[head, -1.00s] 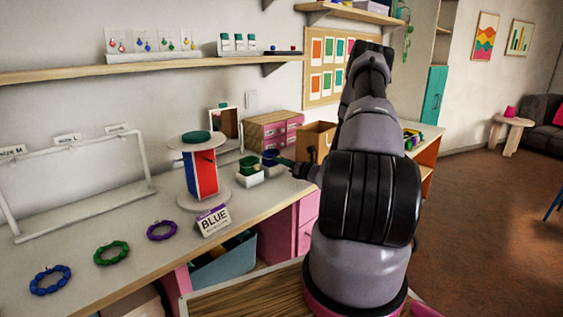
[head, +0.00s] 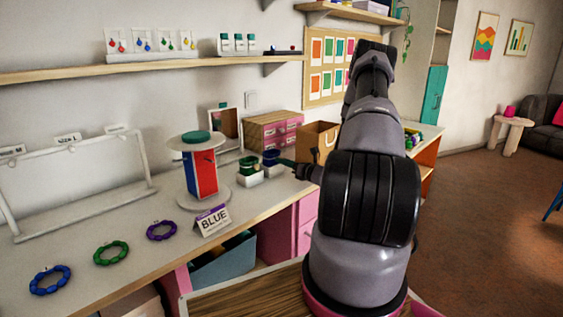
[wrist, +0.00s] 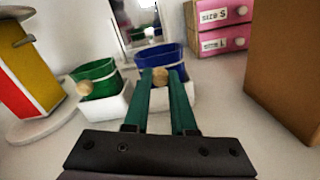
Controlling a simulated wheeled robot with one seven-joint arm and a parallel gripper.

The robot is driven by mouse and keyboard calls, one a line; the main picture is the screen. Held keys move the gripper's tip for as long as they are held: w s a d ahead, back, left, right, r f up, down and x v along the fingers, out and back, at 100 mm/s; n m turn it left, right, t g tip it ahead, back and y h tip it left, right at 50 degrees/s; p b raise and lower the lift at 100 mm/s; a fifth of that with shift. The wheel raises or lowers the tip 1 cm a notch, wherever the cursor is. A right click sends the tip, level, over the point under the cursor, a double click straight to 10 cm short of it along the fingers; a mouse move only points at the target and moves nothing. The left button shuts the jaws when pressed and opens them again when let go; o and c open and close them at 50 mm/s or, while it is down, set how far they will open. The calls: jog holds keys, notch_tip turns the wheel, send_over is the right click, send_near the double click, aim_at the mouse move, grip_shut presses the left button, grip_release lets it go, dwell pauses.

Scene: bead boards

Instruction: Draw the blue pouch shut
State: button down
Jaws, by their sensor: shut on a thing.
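The blue pouch (wrist: 158,60) stands upright in a white holder (wrist: 186,95) in the wrist view, with a pale cord around it below the rim. Its mouth looks open. A round wooden bead (wrist: 160,75) sits at its near side, between the green fingertips of my gripper (wrist: 160,80). The gripper is shut on this bead. In the head view the blue pouch (head: 271,157) is small, and my gripper (head: 288,163) reaches it from the right. The fingers hide part of the pouch's front and holder.
A green pouch (wrist: 95,82) with its own bead stands close on the left. A red, blue and yellow stand (head: 201,175) is farther left. Pink drawers (wrist: 221,28) stand behind, and a brown bag (wrist: 285,60) is close on the right. Bead rings lie at the counter's left.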

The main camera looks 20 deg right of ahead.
jog(key=v, duration=0.3)
jog(key=c, duration=0.7)
grip_release()
jog(key=v, duration=1)
jog(key=shift+s, duration=0.35)
jog(key=shift+d, duration=0.1)
jog(key=shift+r, duration=0.1)
